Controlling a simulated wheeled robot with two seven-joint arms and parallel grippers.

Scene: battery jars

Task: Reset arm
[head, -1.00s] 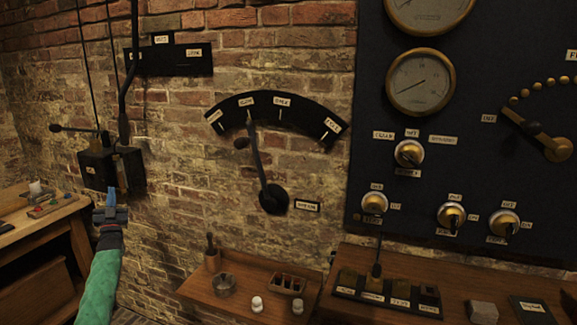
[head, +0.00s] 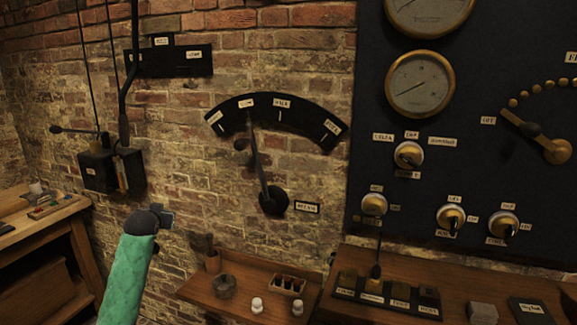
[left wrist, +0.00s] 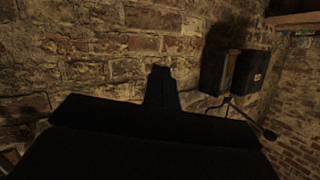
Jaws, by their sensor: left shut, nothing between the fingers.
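My left gripper (head: 166,219) is at the lower left of the head view, at the end of my green-sleeved arm. It is shut and empty, apart from the brick wall and the shelf. In the left wrist view its dark fingers (left wrist: 161,88) are together, with brick wall behind them. A long black lever (head: 259,170) on the wall points up near the second label of the curved black scale (head: 282,105). My right gripper is in neither view.
Black boxes (head: 112,170) hang on the wall at left, above a wooden bench (head: 45,232). A small shelf (head: 235,302) holds a cup, white knobs and a small rack. A dark panel (head: 460,100) with gauges and knobs stands at right. Bare brick lies between gripper and lever.

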